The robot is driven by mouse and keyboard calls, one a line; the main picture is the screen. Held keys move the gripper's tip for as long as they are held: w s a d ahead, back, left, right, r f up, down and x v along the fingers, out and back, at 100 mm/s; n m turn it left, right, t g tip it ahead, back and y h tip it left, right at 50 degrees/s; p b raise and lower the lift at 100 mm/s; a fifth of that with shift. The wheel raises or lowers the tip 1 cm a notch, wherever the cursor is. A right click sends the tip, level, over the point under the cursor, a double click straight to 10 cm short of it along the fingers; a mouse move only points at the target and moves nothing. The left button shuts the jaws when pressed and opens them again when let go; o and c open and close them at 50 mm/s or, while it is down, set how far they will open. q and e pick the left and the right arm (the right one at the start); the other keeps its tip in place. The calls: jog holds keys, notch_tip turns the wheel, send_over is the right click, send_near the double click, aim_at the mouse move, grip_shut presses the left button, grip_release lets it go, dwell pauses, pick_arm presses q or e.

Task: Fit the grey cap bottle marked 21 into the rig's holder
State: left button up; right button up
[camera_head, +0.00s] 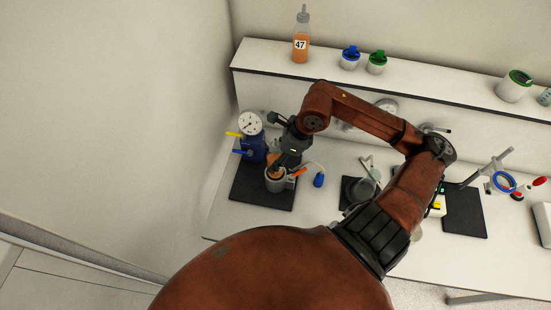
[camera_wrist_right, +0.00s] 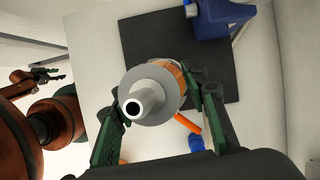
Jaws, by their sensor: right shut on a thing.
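My right gripper (camera_head: 282,161) is shut on a bottle of orange juice (camera_head: 273,160) over the rig at the left of the bench. In the right wrist view the bottle's grey cap (camera_wrist_right: 150,96) with its spout faces me, between the two green fingers (camera_wrist_right: 158,112). The rig's grey round holder (camera_head: 275,184) is directly under the bottle in the head view. I cannot tell how far the bottle is inside it. No number shows on the bottle. A small dark gripper, seemingly my left one (camera_wrist_right: 45,75), shows at the left of the right wrist view.
The rig has a dark mat (camera_head: 250,190), a blue body (camera_head: 254,150), a dial gauge (camera_head: 250,123) and an orange lever (camera_head: 298,172). A blue cap (camera_head: 318,180) lies right of it. Bottle 47 (camera_head: 301,45) and several lidded jars (camera_head: 350,58) stand on the back shelf.

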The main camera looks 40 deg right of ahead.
jog(key=shift+b, duration=0.65)
dwell(0.7)
jog(key=shift+f+b, duration=2.2)
jog(key=shift+f, duration=0.15)
dwell(0.7)
jog(key=shift+f+b, duration=0.95)
jog(key=shift+b, duration=0.1)
jog(key=shift+r, duration=0.1)
jog(key=shift+r+p, duration=1.7)
jog(key=shift+r, duration=1.6)
jog(key=shift+b, duration=0.3)
